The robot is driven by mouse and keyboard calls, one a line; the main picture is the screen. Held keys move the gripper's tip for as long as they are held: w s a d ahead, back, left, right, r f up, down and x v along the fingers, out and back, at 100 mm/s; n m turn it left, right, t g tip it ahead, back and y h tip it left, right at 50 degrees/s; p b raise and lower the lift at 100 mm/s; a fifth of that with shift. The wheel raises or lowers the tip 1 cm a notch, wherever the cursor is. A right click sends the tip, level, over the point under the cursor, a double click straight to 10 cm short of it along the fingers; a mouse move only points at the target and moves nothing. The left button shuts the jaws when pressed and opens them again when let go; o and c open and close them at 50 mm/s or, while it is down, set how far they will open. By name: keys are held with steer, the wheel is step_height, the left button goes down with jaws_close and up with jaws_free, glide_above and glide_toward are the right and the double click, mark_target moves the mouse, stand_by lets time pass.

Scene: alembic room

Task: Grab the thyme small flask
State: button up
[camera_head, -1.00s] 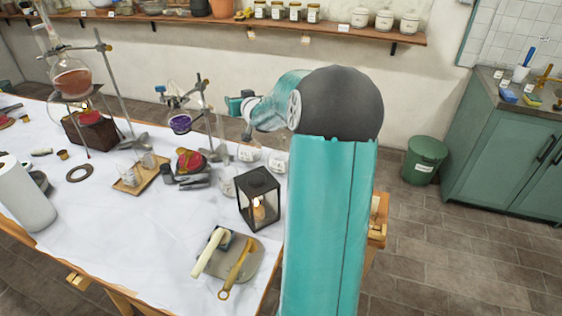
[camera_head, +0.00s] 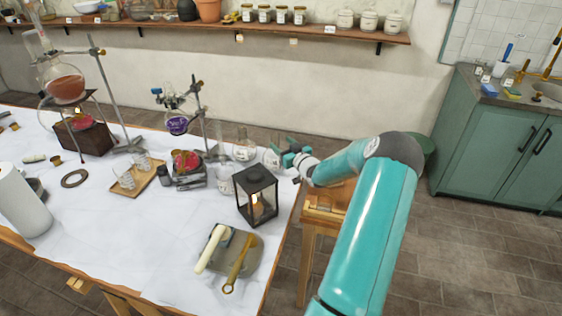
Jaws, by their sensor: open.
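Several small clear glass flasks with white labels stand near the far right edge of the white-covered table. One flask (camera_head: 243,151) is left of my gripper, another (camera_head: 270,160) is right beside or behind it, and a third (camera_head: 224,182) stands nearer, left of the lantern. The labels are too small to read, so I cannot tell which is thyme. My gripper (camera_head: 281,150) is open, with its teal fingers pointing left at about the flask tops. I see no flask held between the fingers, and I cannot tell whether they touch the right flask.
A black lantern (camera_head: 258,197) with a lit candle stands just in front of the flasks. A burner (camera_head: 187,162) and a stand with a purple round flask (camera_head: 177,124) are to the left. A grey board (camera_head: 241,255) with tools lies at the front. A wooden stool (camera_head: 323,205) stands right of the table.

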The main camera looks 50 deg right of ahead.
mark_target(273, 136)
steer(key=shift+a+r, duration=0.1)
steer(key=shift+a, duration=0.05)
steer(key=shift+f+x, duration=0.2)
steer(key=shift+x, duration=1)
steer(key=shift+w+r, duration=0.15)
steer(key=shift+w, duration=0.2)
steer(key=shift+x, duration=2.2)
jaws_close()
